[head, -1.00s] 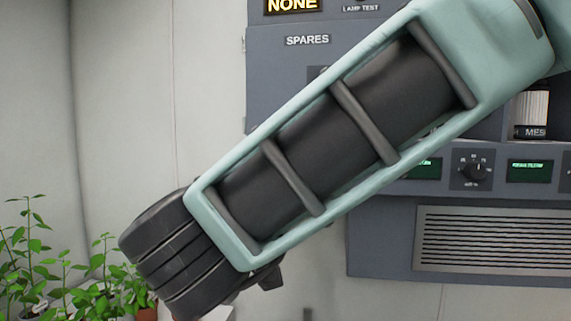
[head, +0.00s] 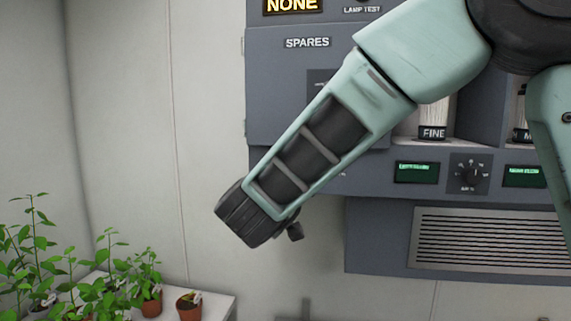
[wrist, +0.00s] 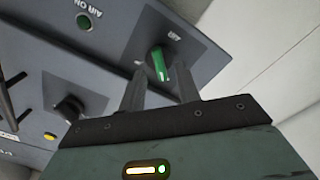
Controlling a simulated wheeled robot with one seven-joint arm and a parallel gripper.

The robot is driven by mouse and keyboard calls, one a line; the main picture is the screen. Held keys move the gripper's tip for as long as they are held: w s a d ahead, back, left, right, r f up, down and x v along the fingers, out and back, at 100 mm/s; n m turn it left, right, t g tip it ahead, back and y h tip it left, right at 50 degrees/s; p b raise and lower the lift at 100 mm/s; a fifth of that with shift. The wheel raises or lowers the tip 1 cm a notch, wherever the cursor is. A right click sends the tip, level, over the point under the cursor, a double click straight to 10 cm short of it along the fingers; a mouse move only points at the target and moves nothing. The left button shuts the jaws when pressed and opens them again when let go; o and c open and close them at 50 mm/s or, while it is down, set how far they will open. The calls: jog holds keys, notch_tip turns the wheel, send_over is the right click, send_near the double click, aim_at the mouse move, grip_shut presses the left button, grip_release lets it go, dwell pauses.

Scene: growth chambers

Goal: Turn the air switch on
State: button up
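In the wrist view, the air switch (wrist: 159,64) is a green-fronted knob on a dark square plate, with an AIR label beside it. My gripper (wrist: 160,76) is open, with its two fingers on either side of the knob in this view. I cannot tell whether either finger touches it or how far away it is. In the head view, my arm covers this part of the panel, and the fingers and the switch are hidden.
A black knob (wrist: 70,108) and a yellow button (wrist: 50,136) are on the panel near my gripper. A vent grille (head: 490,240) is at lower right in the head view. Potted plants (head: 150,303) stand on a white bench at lower left. Pale wall lies beside the panel.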

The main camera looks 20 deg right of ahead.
jog(key=shift+x, duration=1.2)
grip_shut()
jog(key=shift+f, duration=0.1)
jog(key=m+b, duration=1.5)
jog(key=m, duration=0.2)
jog(key=shift+m, duration=0.4)
